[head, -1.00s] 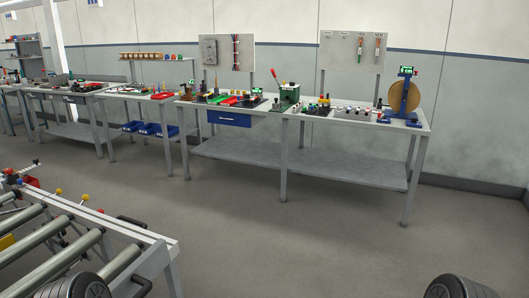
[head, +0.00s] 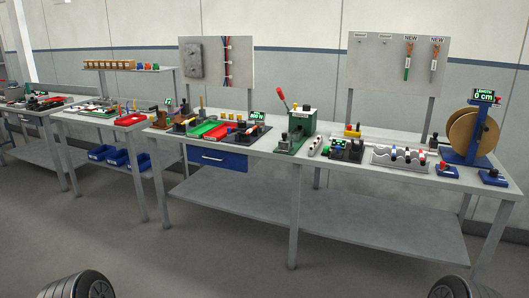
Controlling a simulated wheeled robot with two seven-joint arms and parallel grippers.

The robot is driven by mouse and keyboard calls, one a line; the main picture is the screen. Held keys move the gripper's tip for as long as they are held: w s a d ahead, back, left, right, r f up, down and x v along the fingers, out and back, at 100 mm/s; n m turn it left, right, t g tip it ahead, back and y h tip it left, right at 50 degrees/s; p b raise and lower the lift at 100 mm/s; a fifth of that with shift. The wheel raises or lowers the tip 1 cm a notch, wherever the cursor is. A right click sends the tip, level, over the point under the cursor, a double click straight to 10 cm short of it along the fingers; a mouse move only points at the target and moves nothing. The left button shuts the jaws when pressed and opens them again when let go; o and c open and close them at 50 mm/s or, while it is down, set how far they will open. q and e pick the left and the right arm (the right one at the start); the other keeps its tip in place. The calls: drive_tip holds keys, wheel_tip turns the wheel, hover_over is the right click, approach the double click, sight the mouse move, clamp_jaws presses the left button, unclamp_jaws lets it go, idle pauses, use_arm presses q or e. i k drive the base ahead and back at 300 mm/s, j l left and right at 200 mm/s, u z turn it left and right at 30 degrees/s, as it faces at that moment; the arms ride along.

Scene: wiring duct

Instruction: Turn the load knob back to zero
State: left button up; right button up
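I cannot pick out the load knob for certain; the small parts on the benches are too small to tell. A small green-lit display (head: 257,116), its text seemingly a load reading but blurred, stands on a dark fixture (head: 248,134) on the middle bench, right of the red tray. A green press-like device (head: 297,132) with a red-tipped lever (head: 281,94) stands right of it. Neither gripper is in view; only dark rounded parts of mine show at the bottom corners.
The long bench (head: 390,172) crosses the view, with a blue drawer (head: 218,159) and a lower shelf (head: 350,225). A cable reel (head: 470,132) with a "0 cm" display (head: 484,96) stands at the right end. Blue bins (head: 118,157) sit below left. The floor in front is clear.

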sight(240, 123)
drive_tip(key=i+u, duration=0.1)
drive_tip(key=i, duration=0.55)
drive_tip(key=i+l+u, duration=0.1)
drive_tip(key=i, duration=0.5)
drive_tip(key=i+l, duration=0.15)
drive_tip(key=i, duration=0.5)
drive_tip(key=i+j+z, duration=0.15)
drive_tip(key=z, duration=0.6)
drive_tip(key=i+j+z, duration=0.2)
drive_tip(key=j, duration=0.25)
drive_tip(key=i+j+z, duration=0.2)
drive_tip(key=j, duration=0.3)
drive_tip(key=j+z, duration=0.2)
drive_tip(key=j, duration=0.25)
drive_tip(key=i+j+z, duration=0.2)
drive_tip(key=j, duration=1.3)
